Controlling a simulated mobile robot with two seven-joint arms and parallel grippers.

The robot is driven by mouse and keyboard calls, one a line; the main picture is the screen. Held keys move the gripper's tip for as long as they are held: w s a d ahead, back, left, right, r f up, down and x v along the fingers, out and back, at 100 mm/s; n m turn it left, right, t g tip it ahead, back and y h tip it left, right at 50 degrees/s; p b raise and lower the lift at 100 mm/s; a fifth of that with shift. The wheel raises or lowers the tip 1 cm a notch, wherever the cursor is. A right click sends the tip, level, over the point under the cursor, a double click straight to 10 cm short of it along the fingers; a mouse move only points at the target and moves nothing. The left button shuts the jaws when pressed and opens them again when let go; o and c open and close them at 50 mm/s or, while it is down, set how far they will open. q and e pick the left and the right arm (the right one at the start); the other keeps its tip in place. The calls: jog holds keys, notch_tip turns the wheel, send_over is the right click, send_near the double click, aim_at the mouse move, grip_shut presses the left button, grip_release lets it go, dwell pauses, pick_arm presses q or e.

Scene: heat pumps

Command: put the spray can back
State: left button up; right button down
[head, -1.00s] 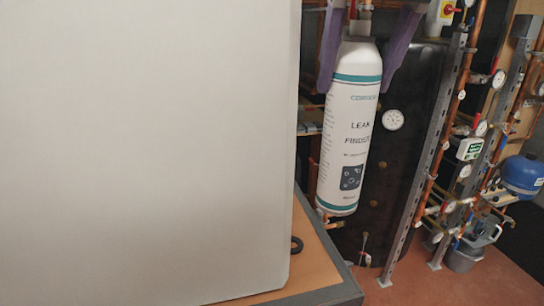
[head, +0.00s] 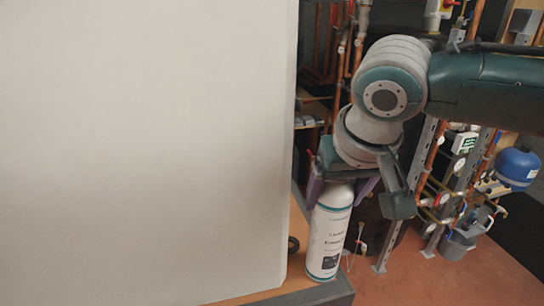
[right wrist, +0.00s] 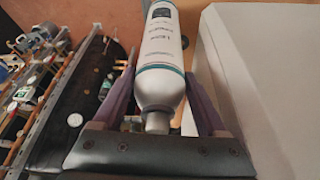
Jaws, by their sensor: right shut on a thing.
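The spray can (head: 331,232), white with teal bands and "leak finder" lettering, is upright over the right front corner of the wooden bench top (head: 298,268). My right gripper (head: 339,190) is above it, with its purple fingers on either side of the can's top, shut on it. In the right wrist view the can (right wrist: 160,62) runs away from the gripper (right wrist: 157,108) between the two fingers. I cannot tell whether its base touches the bench. My left gripper is not in view.
A large pale box-like unit (head: 145,150) fills the left of the head view, close beside the can. A black ring (head: 293,244) lies on the bench between them. Copper pipes, gauges and a blue vessel (head: 518,168) stand at the right. The bench's grey edge (head: 325,294) is near the can.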

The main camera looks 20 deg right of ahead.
grip_release()
jog(key=shift+r, duration=0.15)
jog(key=b+v, duration=0.3)
jog(key=v, duration=0.9)
jog(key=s+a+f+n+y, duration=0.3)
jog(key=s+a+f+n, duration=0.1)
jog(key=s+a+f, duration=0.45)
jog(key=s+d+f+h, duration=0.1)
jog(key=s+d+f, duration=0.2)
jog(key=s, duration=0.3)
jog(key=s+d+f, duration=0.3)
jog(key=s+d, duration=0.1)
jog(key=s, duration=0.1)
jog(key=shift+s+f+g+h, duration=0.2)
jog(key=shift+s+g+h, duration=0.1)
jog(key=shift+s+h, duration=0.1)
